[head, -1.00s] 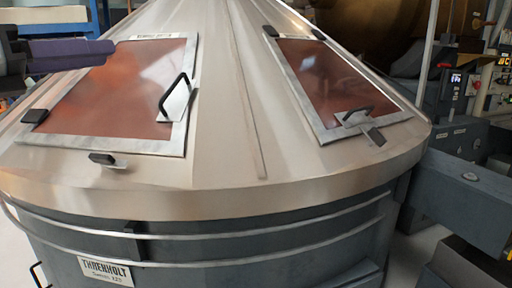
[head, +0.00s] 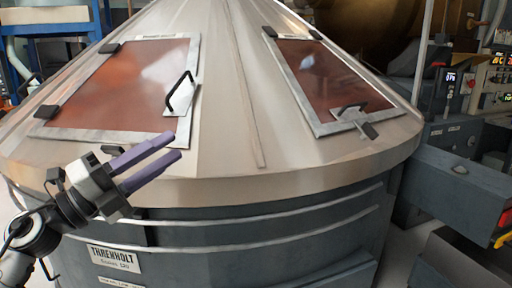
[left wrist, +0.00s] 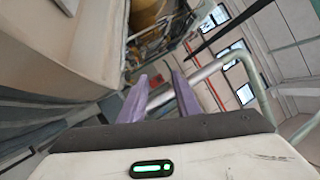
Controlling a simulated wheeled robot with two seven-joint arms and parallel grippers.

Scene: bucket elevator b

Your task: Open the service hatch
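Two hatches lie on the sloping metal cone, each a reddish panel in a pale frame: a left hatch (head: 125,80) and a right hatch (head: 325,76). Both look closed. I cannot tell which one is the service hatch. The left hatch has a black handle (head: 181,92) near its lower right corner. The right hatch has a handle (head: 349,110) at its lower edge. My left gripper (head: 176,145) is in front of the cone's lower edge, below the left hatch. Its purple fingers are apart and empty, also in the left wrist view (left wrist: 160,82). My right gripper is out of view.
Black tabs sit at the hatch edges, one at the left hatch's lower left (head: 46,111). The grey drum (head: 250,235) below the cone carries rails and a name plate (head: 114,259).

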